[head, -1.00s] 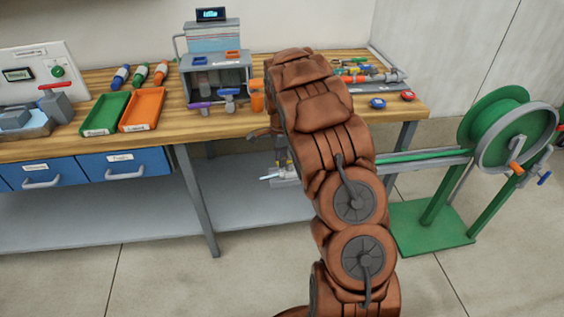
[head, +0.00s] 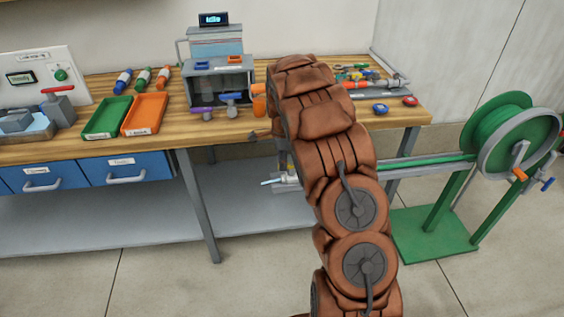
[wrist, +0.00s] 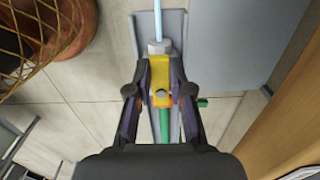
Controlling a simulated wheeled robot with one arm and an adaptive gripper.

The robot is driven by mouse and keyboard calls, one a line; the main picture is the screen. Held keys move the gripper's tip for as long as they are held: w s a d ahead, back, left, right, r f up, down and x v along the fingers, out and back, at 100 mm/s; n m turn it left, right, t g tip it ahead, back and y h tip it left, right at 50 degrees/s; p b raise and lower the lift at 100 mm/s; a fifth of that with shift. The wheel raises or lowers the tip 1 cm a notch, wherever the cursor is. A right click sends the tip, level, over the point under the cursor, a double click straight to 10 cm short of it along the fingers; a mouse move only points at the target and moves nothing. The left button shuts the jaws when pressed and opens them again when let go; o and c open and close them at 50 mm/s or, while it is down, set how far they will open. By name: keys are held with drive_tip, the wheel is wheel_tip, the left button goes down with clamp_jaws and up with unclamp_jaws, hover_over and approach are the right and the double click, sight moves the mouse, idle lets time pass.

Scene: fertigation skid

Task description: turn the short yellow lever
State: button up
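The short yellow lever (wrist: 160,78) is in the middle of the wrist view, with a round grey pin near its lower end. My gripper (wrist: 161,72) straddles it, one dark finger on each side, with little or no gap. The wrist view does not show whether the fingers press on it. In the head view my brown arm hides most of the gripper and the lever. The grey fitting with its pale rod (head: 272,181) shows just left of my arm, below the bench edge.
In the wrist view a green hose (wrist: 164,126) runs below the lever and a wire basket (wrist: 40,35) is at upper left. In the head view the green hose reel (head: 497,135) stands right. The wooden bench (head: 225,127) carries trays and loose fittings.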

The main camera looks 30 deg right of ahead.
drive_tip(key=o, duration=0.5)
drive_tip(key=shift+c, duration=0.2)
drive_tip(key=shift+r, duration=0.1)
wheel_tip(320, 180, up, 12)
idle(0.3)
idle(0.4)
drive_tip(key=s+a+r+n+p, duration=0.2)
drive_tip(key=s+a+r+n, duration=0.35)
drive_tip(key=s, duration=0.25)
drive_tip(key=s+a+r+n+p, duration=0.1)
drive_tip(key=s+a+r+n, duration=0.3)
drive_tip(key=s+a, duration=0.4)
drive_tip(key=s+a+n+p, duration=0.1)
drive_tip(key=s+a+n, duration=0.2)
drive_tip(key=s, duration=0.5)
drive_tip(key=s+a+n+g+p, duration=0.1)
drive_tip(key=s+a+n, duration=0.2)
drive_tip(key=s+n, duration=0.3)
drive_tip(key=s+a+n+p, duration=0.1)
drive_tip(key=s+n, duration=0.3)
drive_tip(key=s, duration=0.7)
drive_tip(key=shift+s+a+f+g, duration=0.2)
drive_tip(key=shift+a+f+g, duration=0.15)
drive_tip(key=shift+a, duration=0.55)
